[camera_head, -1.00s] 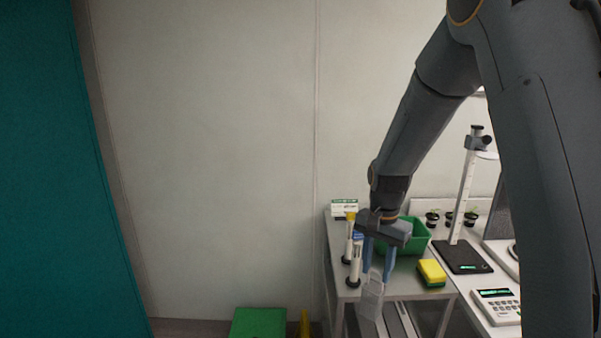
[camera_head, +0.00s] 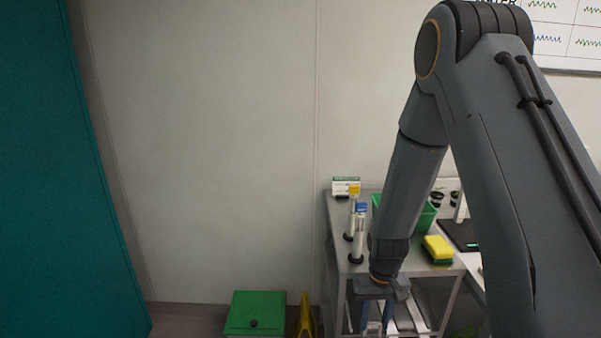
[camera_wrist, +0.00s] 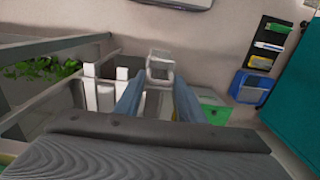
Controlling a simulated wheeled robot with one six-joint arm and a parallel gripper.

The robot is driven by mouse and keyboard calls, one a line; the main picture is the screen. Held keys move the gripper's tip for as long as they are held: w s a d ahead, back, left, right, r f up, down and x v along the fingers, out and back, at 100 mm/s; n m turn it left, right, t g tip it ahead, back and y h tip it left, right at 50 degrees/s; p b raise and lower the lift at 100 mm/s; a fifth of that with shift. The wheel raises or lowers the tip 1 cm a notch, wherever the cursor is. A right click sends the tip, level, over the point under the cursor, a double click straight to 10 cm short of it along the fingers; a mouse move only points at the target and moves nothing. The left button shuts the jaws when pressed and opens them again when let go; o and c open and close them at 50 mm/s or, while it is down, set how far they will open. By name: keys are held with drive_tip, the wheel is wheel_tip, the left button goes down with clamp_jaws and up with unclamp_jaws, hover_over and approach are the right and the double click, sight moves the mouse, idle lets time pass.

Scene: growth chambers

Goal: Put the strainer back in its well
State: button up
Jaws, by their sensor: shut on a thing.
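The strainer (camera_wrist: 160,68) is a pale grey, framed piece held between the two blue fingers of my gripper (camera_wrist: 158,92) in the wrist view. In the head view my gripper (camera_head: 376,318) hangs low, in front of the side table. Only the top of the strainer (camera_head: 374,328) shows there, at the bottom edge of the picture. I cannot make out its well for certain in either view.
The side table (camera_head: 338,225) carries two capped tubes, a green bin (camera_head: 427,220) and a yellow-green sponge (camera_head: 437,250). White upright pieces (camera_wrist: 105,90) stand left of my gripper. A green lidded box (camera_head: 255,315) stands on the floor to the left.

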sight(363, 335)
drive_tip(key=shift+w+f+b, duration=0.25)
drive_tip(key=shift+f+b, duration=0.3)
drive_tip(key=shift+f, duration=0.25)
drive_tip(key=shift+w+f+b, duration=0.2)
drive_tip(key=shift+f+b, duration=0.35)
drive_tip(key=shift+f, duration=0.2)
